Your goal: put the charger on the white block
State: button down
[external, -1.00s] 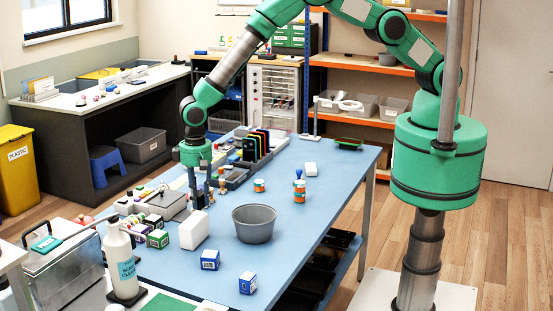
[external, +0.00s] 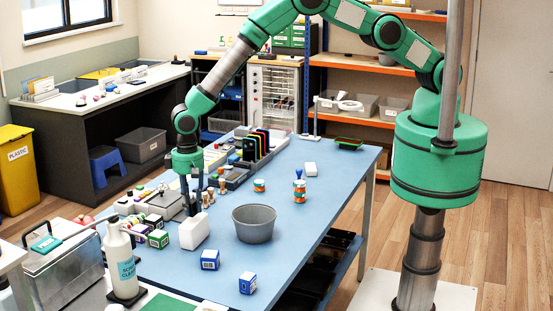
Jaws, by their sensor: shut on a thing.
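My green gripper (external: 190,200) points straight down over the left side of the blue table. It is shut on a small dark thing (external: 194,208), which I take to be the charger; the fingers partly hide it. The white block (external: 194,231) stands upright on the table just in front of the gripper, close below the held thing in the picture. Nothing shows on its top. I cannot tell whether the charger touches the block.
A grey bucket (external: 254,224) stands right of the white block. Small boxes (external: 158,238) and a grey case (external: 165,204) crowd the left. Blue boxes (external: 210,259) lie in front. Holders with dark upright slabs (external: 256,146) stand behind. The table's right side is mostly clear.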

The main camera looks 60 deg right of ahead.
aim_at(191, 201)
jog(key=shift+f, duration=0.8)
jog(key=shift+f, duration=0.15)
jog(key=c, duration=1.4)
grip_release()
jog(key=shift+r, duration=0.2)
jog(key=shift+r+b, duration=0.65)
jog(key=shift+r, duration=5.35)
